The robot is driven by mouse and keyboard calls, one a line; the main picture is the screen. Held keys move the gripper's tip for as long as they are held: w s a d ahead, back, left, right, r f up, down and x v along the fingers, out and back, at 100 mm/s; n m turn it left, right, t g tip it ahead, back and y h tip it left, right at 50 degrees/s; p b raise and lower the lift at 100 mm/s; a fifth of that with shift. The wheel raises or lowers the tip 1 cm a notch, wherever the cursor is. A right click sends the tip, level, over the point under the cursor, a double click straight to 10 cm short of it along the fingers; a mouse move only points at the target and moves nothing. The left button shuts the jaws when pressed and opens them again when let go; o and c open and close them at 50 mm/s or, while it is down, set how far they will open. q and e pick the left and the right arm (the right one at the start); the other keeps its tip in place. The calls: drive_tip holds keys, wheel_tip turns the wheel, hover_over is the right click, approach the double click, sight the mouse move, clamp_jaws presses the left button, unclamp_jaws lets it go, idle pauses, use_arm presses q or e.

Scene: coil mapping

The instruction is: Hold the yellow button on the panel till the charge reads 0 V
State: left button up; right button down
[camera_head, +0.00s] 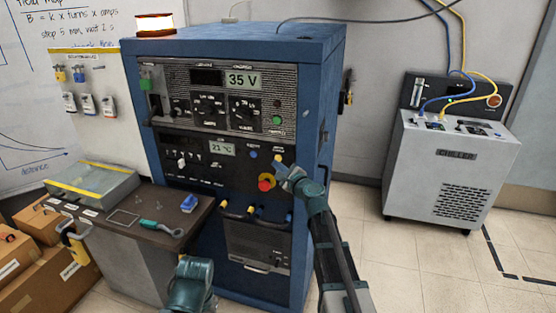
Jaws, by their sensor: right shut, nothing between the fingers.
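The blue cabinet's front panel (215,170) has a charge display (242,79) reading 35 V. A small yellow button (278,158) shows on the lower panel section, at its right side. My right gripper (280,169) is shut and empty, with its tip just below the yellow button at the panel. I cannot tell whether the tip touches the button. Part of my left arm shows at the bottom, but its gripper does not.
A red emergency knob (265,182) sits just left of and below my right gripper, and a blue button (253,155) is nearby. A side shelf (180,228) holds tools.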

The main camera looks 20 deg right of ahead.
drive_tip(key=shift+w+d, duration=0.1)
idle(0.6)
drive_tip(key=shift+w+d, duration=0.15)
drive_tip(key=shift+w, duration=0.1)
drive_tip(key=shift+w+d, duration=0.25)
drive_tip(key=shift+w, duration=0.1)
idle(0.7)
drive_tip(key=shift+s, duration=0.1)
idle(3.8)
drive_tip(key=shift+s+a, duration=0.45)
drive_tip(key=shift+s, duration=0.15)
drive_tip(key=shift+s+a, duration=0.7)
drive_tip(key=shift+s, duration=0.35)
drive_tip(key=shift+s+a, duration=0.7)
drive_tip(key=shift+s, duration=0.3)
